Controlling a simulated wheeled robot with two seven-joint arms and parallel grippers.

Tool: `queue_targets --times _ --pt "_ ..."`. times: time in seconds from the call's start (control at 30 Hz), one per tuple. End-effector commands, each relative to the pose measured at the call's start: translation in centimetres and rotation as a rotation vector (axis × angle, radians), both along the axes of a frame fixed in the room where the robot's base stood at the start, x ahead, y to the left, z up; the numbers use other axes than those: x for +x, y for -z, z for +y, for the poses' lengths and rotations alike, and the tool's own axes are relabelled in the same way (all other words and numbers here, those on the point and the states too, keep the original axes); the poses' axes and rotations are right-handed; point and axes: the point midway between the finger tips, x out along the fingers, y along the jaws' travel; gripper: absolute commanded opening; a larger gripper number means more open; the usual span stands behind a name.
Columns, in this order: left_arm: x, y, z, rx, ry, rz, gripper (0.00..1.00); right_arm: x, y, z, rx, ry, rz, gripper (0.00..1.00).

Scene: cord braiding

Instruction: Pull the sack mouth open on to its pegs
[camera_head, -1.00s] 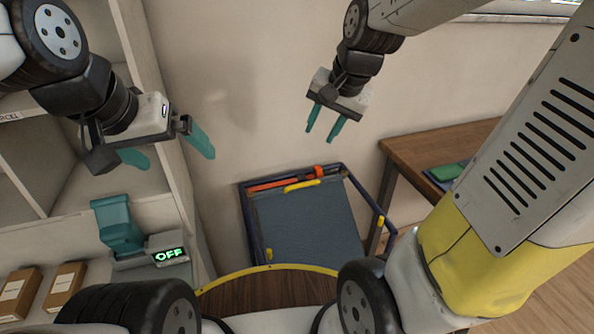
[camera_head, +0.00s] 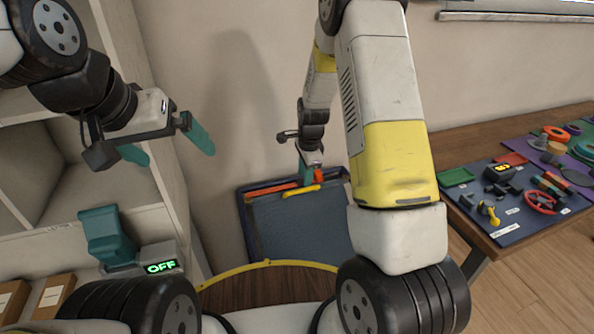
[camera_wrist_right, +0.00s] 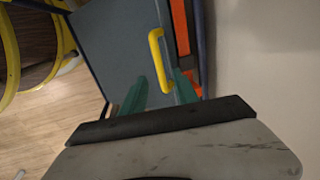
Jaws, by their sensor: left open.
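A blue-grey sack (camera_head: 300,230) hangs in a dark blue frame (camera_head: 243,215) against the wall. A yellow loop or handle (camera_head: 300,191) lies along its top edge and shows in the right wrist view (camera_wrist_right: 155,50). My right gripper (camera_head: 309,174) is down at this top edge. In the wrist view its teal fingers (camera_wrist_right: 160,85) are apart, with the yellow loop's near end between or just beyond them; contact cannot be told. My left gripper (camera_head: 176,152) is open and empty, left of the sack. My right arm hides the sack's right side; no pegs can be made out.
An orange bar (camera_head: 270,186) runs along the frame's top. A shelf unit (camera_head: 170,190) with a teal device and an OFF display (camera_head: 161,267) stands left. A wooden table (camera_head: 470,150) with mats and several small parts is right. A yellow-edged round top (camera_head: 265,285) is in front.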

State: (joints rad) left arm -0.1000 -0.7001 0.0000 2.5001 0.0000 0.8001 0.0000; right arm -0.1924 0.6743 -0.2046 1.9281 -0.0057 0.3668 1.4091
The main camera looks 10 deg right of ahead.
Motion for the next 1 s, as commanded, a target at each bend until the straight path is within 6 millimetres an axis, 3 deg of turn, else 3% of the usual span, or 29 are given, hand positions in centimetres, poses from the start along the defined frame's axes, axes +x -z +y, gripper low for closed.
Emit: queue_targets --times 0.33,0.73,0.77,0.93,1.0 --pt "0.0 0.0 0.0 0.000 0.000 0.000 1.00 0.9 5.3 0.2 0.000 -0.002 0.003 0.36" --pt "0.0 0.0 0.0 0.000 0.000 0.000 1.00 1.1 6.3 0.2 0.001 -0.002 0.000 0.36" --pt "0.0 0.0 0.0 0.000 0.000 0.000 1.00 1.1 6.3 0.2 0.001 -0.002 0.000 0.34" --pt "0.0 0.0 0.0 0.000 0.000 0.000 1.00 1.1 6.3 0.2 0.001 -0.002 0.000 0.01" --pt "0.0 0.0 0.0 0.000 0.000 0.000 1.00 1.1 6.3 0.2 0.001 -0.002 0.000 0.00"
